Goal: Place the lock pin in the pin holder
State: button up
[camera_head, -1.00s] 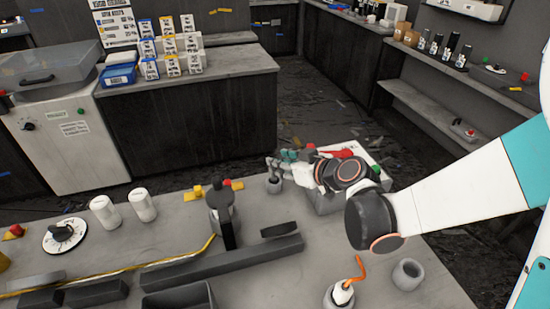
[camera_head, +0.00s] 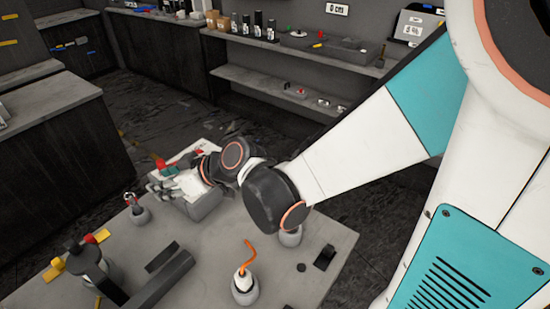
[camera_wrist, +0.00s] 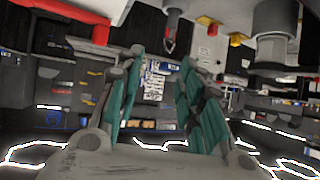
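A small round grey holder (camera_head: 140,215) stands on the near table in the head view. A small piece with a ring-like top (camera_head: 129,198), apparently the lock pin, stands upright in it. My gripper (camera_head: 153,187) is just right of and behind this holder, beside a grey box. In the wrist view the picture looks upside down. There my gripper (camera_wrist: 161,62) has its two teal-padded fingers spread apart, with nothing between them. The ring-topped piece (camera_wrist: 169,46) hangs from the top of that view, beyond the fingertips. Whether it touches a finger cannot be told.
The grey box (camera_head: 204,206) stands close under my wrist. A grey cup with an orange bent piece (camera_head: 245,290) stands at the front. A dark round fixture (camera_head: 88,264) and a long dark bar (camera_head: 160,283) lie left. The right part of the table is mostly clear.

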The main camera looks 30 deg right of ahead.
jog(key=s+d+r+m+h, duration=0.2)
jog(key=s+d+m+h, duration=0.2)
jog(key=s+d, duration=0.4)
jog(key=s+d+r+m+g+h, duration=0.1)
jog(key=s+d+m+h, duration=0.3)
jog(key=s+d, duration=0.4)
jog(key=d+r, duration=0.1)
jog(key=d, duration=0.2)
jog(key=shift+s, duration=0.2)
jog(key=shift+a+r, duration=0.1)
